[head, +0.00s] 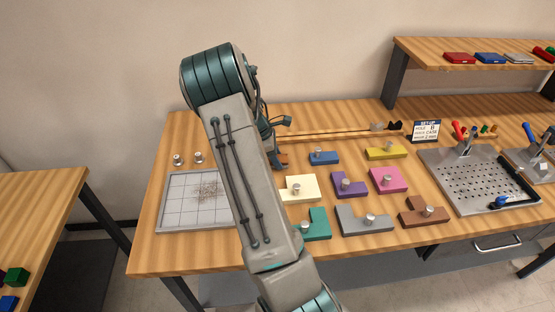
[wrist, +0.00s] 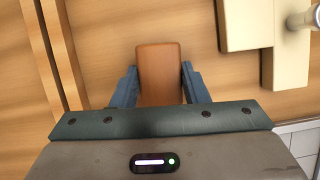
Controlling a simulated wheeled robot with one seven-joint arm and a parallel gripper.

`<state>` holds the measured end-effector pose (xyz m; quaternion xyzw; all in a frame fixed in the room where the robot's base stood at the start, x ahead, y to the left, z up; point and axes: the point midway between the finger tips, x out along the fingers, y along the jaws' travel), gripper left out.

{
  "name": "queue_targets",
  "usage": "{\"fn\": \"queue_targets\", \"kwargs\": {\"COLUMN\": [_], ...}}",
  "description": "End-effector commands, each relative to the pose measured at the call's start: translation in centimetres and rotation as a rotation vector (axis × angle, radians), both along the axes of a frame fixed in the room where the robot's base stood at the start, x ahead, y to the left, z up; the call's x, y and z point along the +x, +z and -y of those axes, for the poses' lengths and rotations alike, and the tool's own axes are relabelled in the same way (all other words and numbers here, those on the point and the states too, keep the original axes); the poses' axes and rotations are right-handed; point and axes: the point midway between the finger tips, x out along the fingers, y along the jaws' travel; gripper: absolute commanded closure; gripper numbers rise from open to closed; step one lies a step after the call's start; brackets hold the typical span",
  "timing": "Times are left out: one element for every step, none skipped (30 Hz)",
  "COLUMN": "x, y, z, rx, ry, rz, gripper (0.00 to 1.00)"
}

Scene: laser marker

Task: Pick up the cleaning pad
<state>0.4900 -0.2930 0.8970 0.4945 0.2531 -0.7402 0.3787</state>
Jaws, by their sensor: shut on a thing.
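The cleaning pad appears to be the orange-brown block (wrist: 160,73) in the wrist view, upright in the picture between my fingers. My gripper (wrist: 159,80) is shut on it, with one blue-grey finger against each long side. In the head view a small part of the brown pad (head: 283,158) shows just right of my arm, near the middle of the wooden workbench (head: 340,122). My arm hides most of my gripper there. I cannot tell whether the pad touches the bench or is just above it.
A cream block (head: 300,188) with a metal knob lies close to the pad, with several coloured blocks around it. A gridded plate (head: 180,205) with brown specks lies left of my arm. A perforated metal plate (head: 480,185) stands at right, below a shelf (head: 480,55).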

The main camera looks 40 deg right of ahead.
Motion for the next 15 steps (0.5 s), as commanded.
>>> {"fn": "queue_targets", "kwargs": {"x": [0.0,0.0,0.0,0.1,0.1,0.1,0.1,0.1,0.1,0.1,0.1,0.1,0.1,-0.4,-1.1], "y": [0.1,0.2,0.3,0.4,0.6,0.9,1.1,1.4,1.9,2.3,2.8,3.5,4.0,4.3,4.7], "z": [0.0,0.0,0.0,0.0,0.0,0.0,0.0,0.0,0.0,0.0,0.0,0.0,0.0,0.2,0.6], "rx": [-0.001,-0.001,0.0,0.0,-0.001,-0.001,0.0,0.0,-0.001,0.0,-0.001,0.0,-0.001,-0.001,0.0], "ry": [0.0,0.0,0.001,0.001,0.001,0.0,0.0,0.0,0.001,0.001,0.001,0.001,0.001,-0.001,-0.003], "rz": [0.001,0.001,0.002,0.002,0.003,0.003,0.002,0.003,0.004,0.005,0.004,0.006,0.004,0.003,0.004], "gripper": [0.82,0.82,0.82,0.82,0.82,0.82,0.82,0.82,0.82,0.82,0.82,0.82,0.82,0.82,0.82]}}
